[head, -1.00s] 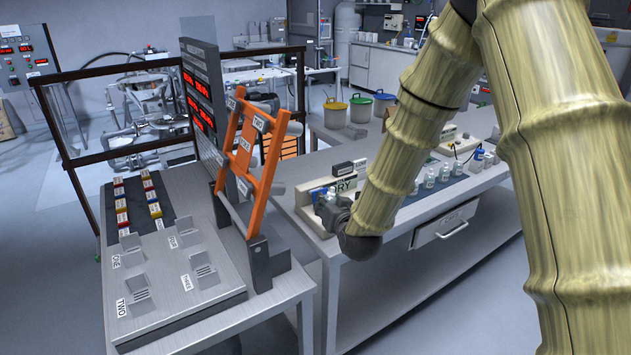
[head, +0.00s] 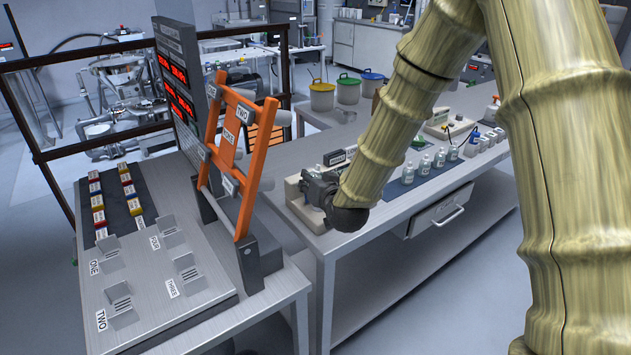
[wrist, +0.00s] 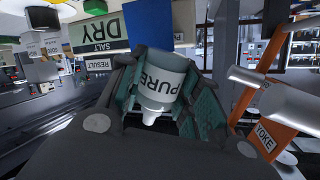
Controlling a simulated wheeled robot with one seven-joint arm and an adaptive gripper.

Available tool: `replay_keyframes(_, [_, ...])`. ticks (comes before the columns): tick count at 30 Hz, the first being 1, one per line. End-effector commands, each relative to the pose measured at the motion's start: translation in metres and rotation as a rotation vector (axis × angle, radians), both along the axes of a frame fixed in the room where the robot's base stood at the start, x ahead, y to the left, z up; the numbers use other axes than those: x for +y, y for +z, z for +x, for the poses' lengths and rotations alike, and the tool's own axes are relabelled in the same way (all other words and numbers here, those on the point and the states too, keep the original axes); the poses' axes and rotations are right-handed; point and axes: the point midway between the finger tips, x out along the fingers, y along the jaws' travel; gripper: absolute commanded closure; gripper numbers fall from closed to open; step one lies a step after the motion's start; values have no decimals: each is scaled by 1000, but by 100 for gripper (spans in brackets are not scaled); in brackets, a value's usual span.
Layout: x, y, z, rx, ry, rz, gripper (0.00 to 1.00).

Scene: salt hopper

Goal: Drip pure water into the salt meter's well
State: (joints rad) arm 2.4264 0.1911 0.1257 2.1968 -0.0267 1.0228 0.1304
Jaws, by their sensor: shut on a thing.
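My gripper (wrist: 160,100) is shut on a white bottle (wrist: 162,82) labelled PURE, with its narrow pale nozzle toward the bottom of the wrist view. In the head view, my gripper (head: 322,188) is at the near left end of the long bench, in front of the salt meter (head: 294,190) and hiding much of it. The bottle cannot be made out there. In the wrist view the meter's panel (wrist: 96,36) reads SALT and DRY, with a RESULT label (wrist: 97,64) beside it. The well is not clearly visible, and I cannot tell whether the nozzle is over it.
An orange rack (head: 236,150) with labelled rollers stands close left of my gripper, on a steel table (head: 200,325) with numbered holders. Several small bottles (head: 424,166) stand along the bench to the right. Three lidded buckets (head: 348,88) stand behind.

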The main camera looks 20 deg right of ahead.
Motion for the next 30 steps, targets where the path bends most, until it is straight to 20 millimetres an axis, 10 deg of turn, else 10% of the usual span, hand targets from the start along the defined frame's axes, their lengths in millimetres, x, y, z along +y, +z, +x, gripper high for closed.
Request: replay_keyframes(30, [15, -6, -9, 251, -7, 582, 90])
